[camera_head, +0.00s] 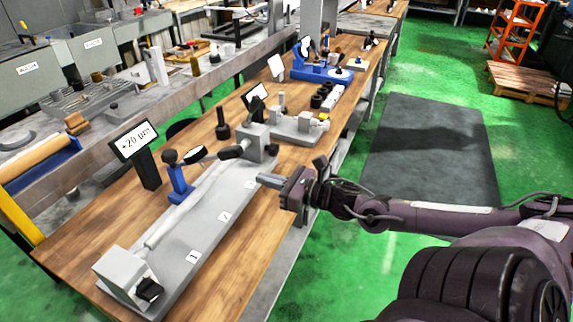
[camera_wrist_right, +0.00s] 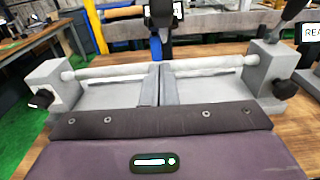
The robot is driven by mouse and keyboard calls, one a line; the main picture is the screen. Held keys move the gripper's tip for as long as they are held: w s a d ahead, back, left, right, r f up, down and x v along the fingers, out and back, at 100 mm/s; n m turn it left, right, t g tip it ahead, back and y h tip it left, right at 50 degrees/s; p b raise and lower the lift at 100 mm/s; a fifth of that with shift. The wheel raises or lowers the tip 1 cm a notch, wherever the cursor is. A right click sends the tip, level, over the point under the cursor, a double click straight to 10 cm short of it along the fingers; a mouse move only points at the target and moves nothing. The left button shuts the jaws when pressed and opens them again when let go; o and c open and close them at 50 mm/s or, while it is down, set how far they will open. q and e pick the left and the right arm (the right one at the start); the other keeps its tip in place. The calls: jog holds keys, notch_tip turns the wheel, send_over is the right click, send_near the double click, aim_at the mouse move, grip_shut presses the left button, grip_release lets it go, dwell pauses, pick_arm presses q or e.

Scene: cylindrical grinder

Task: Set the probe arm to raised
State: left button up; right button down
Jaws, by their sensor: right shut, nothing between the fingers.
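A measuring device with a blue upright stand (camera_head: 180,183) is on the bench behind a pale shaft (camera_head: 195,190). A black ball knob (camera_head: 170,157) tops it, and a dark round part (camera_head: 194,155) reaches right, above the shaft. Which piece is the probe arm, and its exact position, I cannot tell. In the right wrist view the blue stand (camera_wrist_right: 156,50) shows behind the fingers, below dark parts. My right gripper (camera_head: 263,179) is shut and empty, over the near edge of the grey base plate (camera_head: 205,232), apart from the stand. My left gripper is not in view.
The shaft lies between a near grey block (camera_head: 125,275) and a far grey block (camera_head: 258,142) with black knobs. A display reading about -20 µm (camera_head: 135,140) stands left of the stand. Other fixtures (camera_head: 298,125) sit farther back.

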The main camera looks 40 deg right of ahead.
jog(key=shift+r+p+v, duration=0.25)
jog(key=shift+p+v, duration=0.05)
jog(key=shift+v, duration=0.95)
jog(key=shift+r+p+v, duration=0.2)
jog(key=shift+p+v, duration=0.1)
jog(key=shift+v, duration=0.95)
